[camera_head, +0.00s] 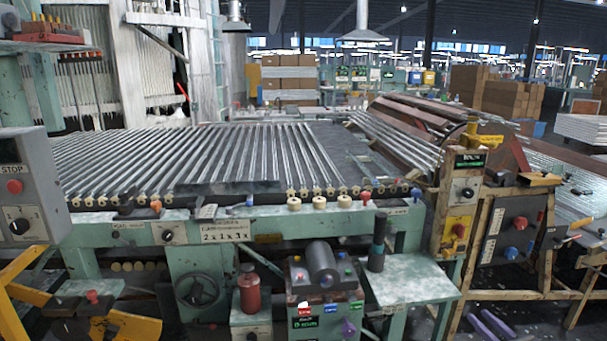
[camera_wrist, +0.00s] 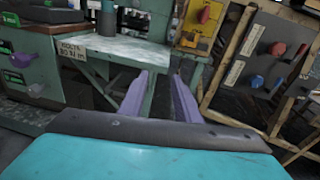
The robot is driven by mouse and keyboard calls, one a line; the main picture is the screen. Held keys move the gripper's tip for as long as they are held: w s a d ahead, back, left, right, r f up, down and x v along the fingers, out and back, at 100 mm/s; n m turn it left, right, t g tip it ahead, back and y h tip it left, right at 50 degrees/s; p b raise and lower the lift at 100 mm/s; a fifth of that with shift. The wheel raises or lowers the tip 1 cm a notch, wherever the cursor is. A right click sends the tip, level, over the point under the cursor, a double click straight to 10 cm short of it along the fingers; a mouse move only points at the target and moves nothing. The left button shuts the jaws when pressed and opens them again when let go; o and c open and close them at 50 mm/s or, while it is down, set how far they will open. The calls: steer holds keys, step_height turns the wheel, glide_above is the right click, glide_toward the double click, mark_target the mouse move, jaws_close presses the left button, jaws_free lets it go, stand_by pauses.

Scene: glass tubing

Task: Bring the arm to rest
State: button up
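My gripper (camera_wrist: 160,80) shows in the wrist view as two purple fingers, apart from each other with nothing between them. Its teal body fills the bottom of that view. In the head view, my gripper (camera_head: 479,315) shows only as two purple finger ends at the lower right edge. There it is in front of the floor, right of the small side table. The rest of my arm is out of the head view.
A small pale-topped table (camera_head: 412,284) with a dark cylinder (camera_head: 377,242) stands left of my gripper. A wooden frame with control panels (camera_head: 510,232) is to its right. The green machine bench with glass tubes (camera_head: 240,160) spans the middle. Dark floor shows between.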

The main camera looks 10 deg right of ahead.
steer(key=w+a+f+n+g+y+p, duration=0.1)
steer(key=a+f+n+g+y, duration=0.25)
steer(key=a, duration=0.55)
steer(key=w+a+f+n+g+y+p, duration=0.1)
steer(key=w+a+f+n+g, duration=0.1)
steer(key=a+f+n, duration=0.4)
steer(key=w+a+f+n+g+y+p, duration=0.1)
steer(key=a+f+n+g+y, duration=0.1)
steer(key=a+f, duration=0.7)
steer(key=s+a+f+n+g+p, duration=0.1)
steer(key=s+a+f+n+g, duration=0.35)
steer(key=a, duration=0.25)
steer(key=s+a+f+n+g+h+p, duration=0.1)
steer(key=s+a+f+n+g, duration=0.3)
steer(key=a, duration=0.3)
steer(key=s+a+f+n+g+p, duration=0.1)
steer(key=s+a+f+n+g, duration=0.2)
steer(key=s+a, duration=0.4)
steer(key=s+f+n+g+h+p, duration=0.1)
steer(key=s+n+h, duration=0.2)
steer(key=s+n, duration=0.3)
steer(key=s+a+f+n+g+h+p, duration=0.1)
steer(key=s+n+g+h, duration=0.1)
steer(key=s+n, duration=0.4)
steer(key=shift+a+f+g+h, duration=0.15)
steer(key=shift+f+g+h, duration=0.2)
steer(key=shift+h, duration=0.1)
stand_by(0.5)
steer(key=shift+s, duration=0.15)
